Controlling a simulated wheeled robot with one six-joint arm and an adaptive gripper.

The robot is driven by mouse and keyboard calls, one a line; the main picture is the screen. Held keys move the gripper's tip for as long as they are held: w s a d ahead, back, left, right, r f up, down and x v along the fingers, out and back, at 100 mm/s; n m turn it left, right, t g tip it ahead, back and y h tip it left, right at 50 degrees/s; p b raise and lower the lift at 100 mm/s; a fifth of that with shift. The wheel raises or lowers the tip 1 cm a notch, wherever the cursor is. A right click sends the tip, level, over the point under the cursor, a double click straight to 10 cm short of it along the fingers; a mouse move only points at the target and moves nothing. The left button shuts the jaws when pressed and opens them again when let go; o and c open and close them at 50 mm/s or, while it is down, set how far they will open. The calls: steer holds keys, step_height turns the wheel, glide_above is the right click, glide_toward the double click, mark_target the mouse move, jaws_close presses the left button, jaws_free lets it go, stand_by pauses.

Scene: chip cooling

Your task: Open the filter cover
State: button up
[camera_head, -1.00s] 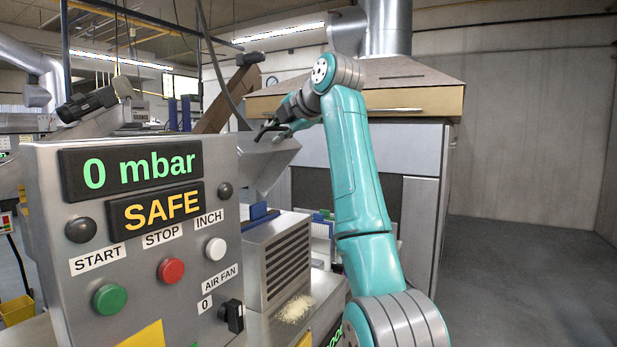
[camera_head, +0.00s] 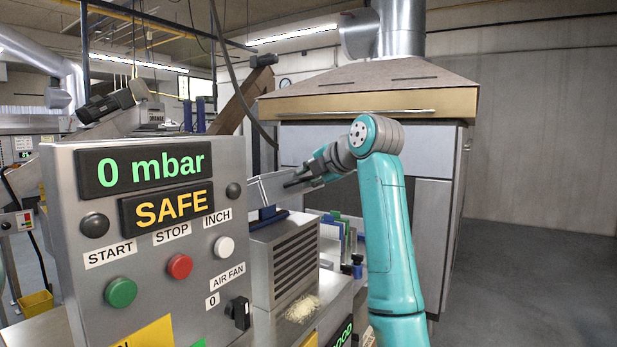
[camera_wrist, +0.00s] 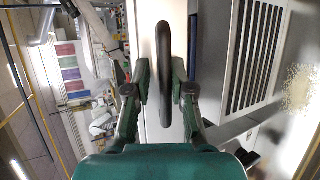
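A pale metal panel (camera_wrist: 146,22), which I take to be the filter cover, carries a long black handle (camera_wrist: 165,60) in the wrist view. My gripper (camera_wrist: 161,85) is open, with one finger on each side of the handle. A small gap shows at the left finger; whether the right finger touches cannot be told. In the head view my gripper (camera_head: 292,184) is beside a pale metal housing (camera_head: 262,187), above and behind the louvred metal box (camera_head: 293,262). The handle cannot be made out there.
The control panel (camera_head: 60,215) reads "0 mbar" and "SAFE" and stands close at left. Chips (camera_head: 302,308) lie by the louvred box. Blue and green parts (camera_head: 345,235) stand behind it. A hooded cabinet (camera_head: 435,225) is behind my arm. Open floor (camera_head: 530,285) lies at right.

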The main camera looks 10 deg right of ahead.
steer(key=r+v, duration=0.1)
steer(key=v, duration=1.1)
stand_by(1.3)
steer(key=shift+r, duration=0.1)
stand_by(0.3)
